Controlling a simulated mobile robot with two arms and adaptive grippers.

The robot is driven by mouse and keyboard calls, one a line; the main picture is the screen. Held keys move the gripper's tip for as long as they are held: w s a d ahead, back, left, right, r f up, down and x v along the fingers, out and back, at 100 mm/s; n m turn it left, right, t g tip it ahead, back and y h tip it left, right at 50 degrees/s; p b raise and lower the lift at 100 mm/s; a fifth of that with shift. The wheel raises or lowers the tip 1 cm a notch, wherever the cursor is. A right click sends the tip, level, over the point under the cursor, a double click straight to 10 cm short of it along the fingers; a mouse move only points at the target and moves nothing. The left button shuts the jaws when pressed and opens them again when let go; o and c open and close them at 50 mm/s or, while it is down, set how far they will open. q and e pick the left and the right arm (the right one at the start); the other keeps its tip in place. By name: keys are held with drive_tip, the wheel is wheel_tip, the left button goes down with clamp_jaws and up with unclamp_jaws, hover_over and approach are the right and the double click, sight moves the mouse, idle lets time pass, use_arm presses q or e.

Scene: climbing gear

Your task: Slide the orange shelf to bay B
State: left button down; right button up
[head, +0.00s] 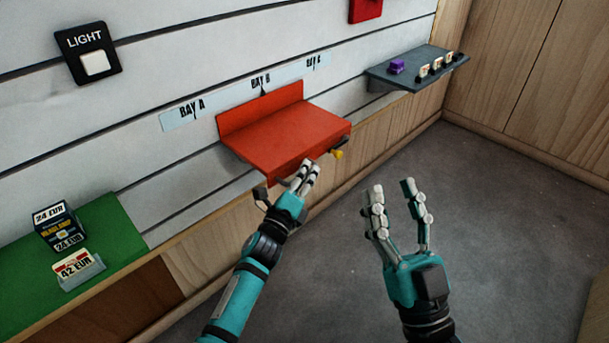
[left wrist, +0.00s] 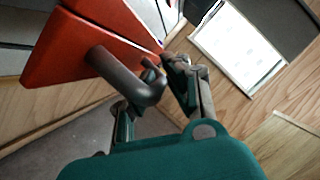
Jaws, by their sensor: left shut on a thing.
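The orange shelf (head: 285,138), red-orange in the picture, hangs on the slatted wall. Its back plate stands below the BAY B label (head: 261,81), right of BAY A (head: 192,108) and left of BAY C (head: 313,62). My left gripper (head: 307,174) is at the shelf's front edge, shut on its dark bent handle (left wrist: 128,78). In the left wrist view the handle comes out of the shelf (left wrist: 88,42) and passes between my fingers (left wrist: 155,95). A yellow knob (head: 337,154) shows at the shelf's right front corner. My right gripper (head: 400,195) is open and empty over the floor.
A dark grey shelf (head: 405,80) with a purple piece (head: 397,66) and several small items hangs to the right. A green counter (head: 110,225) with price cards (head: 78,268) and a box is at left. A light switch (head: 94,62) is upper left. The orange shelf's top is bare.

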use_arm(q)
drive_tip(key=c, duration=1.4)
unclamp_jaws()
drive_tip(key=v, duration=1.2)
